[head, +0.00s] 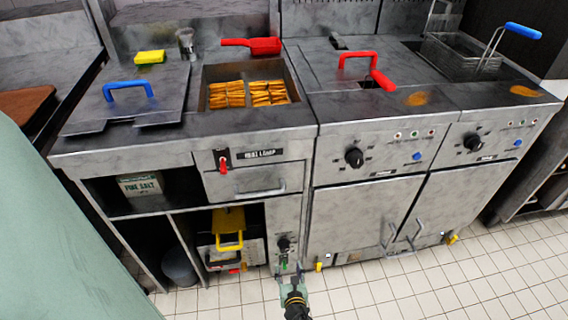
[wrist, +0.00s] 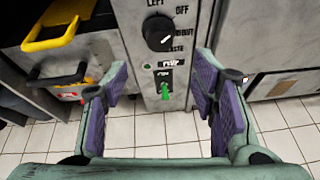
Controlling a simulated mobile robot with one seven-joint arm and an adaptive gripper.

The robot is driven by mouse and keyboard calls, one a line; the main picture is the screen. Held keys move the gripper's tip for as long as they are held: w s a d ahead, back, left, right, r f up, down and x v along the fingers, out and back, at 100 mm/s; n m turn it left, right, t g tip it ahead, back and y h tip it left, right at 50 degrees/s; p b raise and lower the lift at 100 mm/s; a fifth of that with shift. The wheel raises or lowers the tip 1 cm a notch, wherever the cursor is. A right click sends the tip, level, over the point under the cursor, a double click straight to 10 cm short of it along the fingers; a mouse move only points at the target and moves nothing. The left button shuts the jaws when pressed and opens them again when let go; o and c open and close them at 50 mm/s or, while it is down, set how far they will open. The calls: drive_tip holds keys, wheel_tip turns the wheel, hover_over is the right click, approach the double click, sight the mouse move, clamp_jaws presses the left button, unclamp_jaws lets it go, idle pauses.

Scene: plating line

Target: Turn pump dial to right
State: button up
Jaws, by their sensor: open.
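The pump dial (wrist: 158,37) is a round black knob on a narrow grey panel, with "LEFT" and "OFF" printed above it. A pale mark shows on its face, but its exact setting is hard to read. The dial also shows low on the fryer front in the head view (head: 284,244). Below it is a green switch (wrist: 165,92) with a small label. My gripper (wrist: 163,82) is open and empty, its purple-padded fingers spread on either side of the panel's lower part. In the head view my gripper (head: 291,274) is just below and in front of the dial, apart from it.
A yellow-handled item (head: 229,230) sits in the open bay left of the panel. Fryer cabinet doors (head: 360,220) with handles stand to the right. Another black knob (head: 354,157) is higher up. The tiled floor (head: 400,290) in front is clear.

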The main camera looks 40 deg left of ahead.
sight(285, 250)
drive_tip(key=b+x, duration=0.2)
drive_tip(key=x, duration=0.8)
drive_tip(key=shift+w+a+b, duration=0.1)
drive_tip(key=shift+a+b, duration=0.1)
drive_tip(key=shift+b, duration=0.1)
drive_tip(key=c, duration=1.1)
drive_tip(key=shift+c, duration=0.2)
